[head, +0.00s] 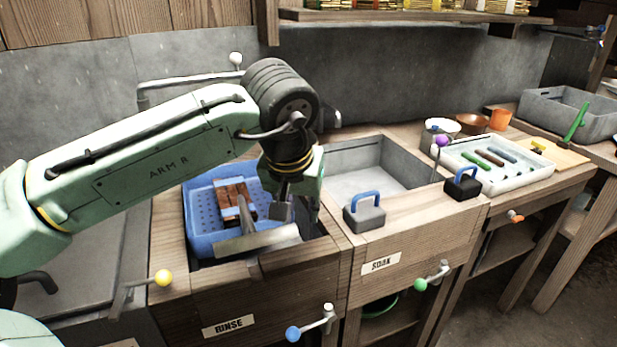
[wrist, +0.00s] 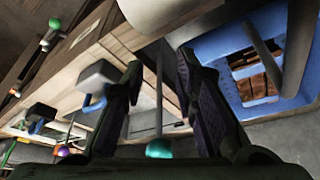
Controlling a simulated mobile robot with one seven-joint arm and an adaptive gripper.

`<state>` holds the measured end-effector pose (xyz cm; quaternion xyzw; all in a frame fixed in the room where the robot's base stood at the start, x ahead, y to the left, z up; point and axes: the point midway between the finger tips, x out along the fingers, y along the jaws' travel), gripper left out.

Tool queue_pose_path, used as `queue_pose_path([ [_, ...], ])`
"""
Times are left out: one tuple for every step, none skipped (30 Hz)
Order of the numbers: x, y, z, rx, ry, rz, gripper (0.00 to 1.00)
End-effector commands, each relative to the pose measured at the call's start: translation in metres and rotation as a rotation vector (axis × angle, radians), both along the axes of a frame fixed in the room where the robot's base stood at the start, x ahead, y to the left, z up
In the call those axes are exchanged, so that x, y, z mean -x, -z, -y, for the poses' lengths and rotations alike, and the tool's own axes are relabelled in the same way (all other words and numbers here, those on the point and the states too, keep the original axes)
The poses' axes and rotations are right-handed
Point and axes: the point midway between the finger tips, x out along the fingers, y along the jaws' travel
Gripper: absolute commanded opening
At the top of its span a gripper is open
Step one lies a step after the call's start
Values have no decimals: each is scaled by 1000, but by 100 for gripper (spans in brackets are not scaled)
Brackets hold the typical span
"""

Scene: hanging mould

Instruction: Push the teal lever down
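The teal lever shows in the wrist view as a teal ball knob (wrist: 158,149) on a thin grey rod. The knob lies low in that picture, in the gap between my two fingers as seen there. I cannot tell whether a finger touches the rod or knob. In the head view the teal knob does not show; my arm and gripper may hide it. My gripper (head: 298,206) hangs over the right side of the rinse basin, pointing down. It also shows in the wrist view (wrist: 160,62), with its dark fingers apart and nothing clearly held.
A blue tub (head: 200,225) holding a brown slatted block (head: 232,196) sits left of my gripper, with a grey bar (head: 256,241) across its front. A grey block with a blue handle (head: 364,213) stands to the right. Yellow (head: 163,277), blue (head: 292,333) and green (head: 420,284) knobs are nearby.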

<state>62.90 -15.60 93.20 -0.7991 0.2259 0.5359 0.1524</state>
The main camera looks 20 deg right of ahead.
Motion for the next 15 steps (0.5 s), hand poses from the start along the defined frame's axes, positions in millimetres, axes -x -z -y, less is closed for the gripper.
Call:
queue_pose_path([
  [-9, -4, 6, -1, 0, 0, 27],
  [-14, -4, 9, -1, -1, -1, 27],
  [-21, -4, 14, -1, 0, 0, 27],
  [-27, -4, 18, -1, 1, 1, 27],
  [-33, -4, 22, 0, 1, 1, 27],
  [-41, -4, 26, 0, 0, 1, 27],
  [-46, -5, 29, 0, 1, 3, 27],
  [-51, -4, 33, 0, 1, 3, 27],
  [-58, -4, 37, 1, 1, 3, 27],
  [-63, -4, 40, 0, 1, 3, 27],
  [-67, -4, 43, 1, 1, 3, 27],
  [-72, -4, 46, 1, 2, 3, 27],
  [-76, -4, 48, 1, 2, 3, 27],
  [-79, -3, 50, 1, 2, 3, 27],
  [-83, -3, 52, 2, 1, 4, 27],
])
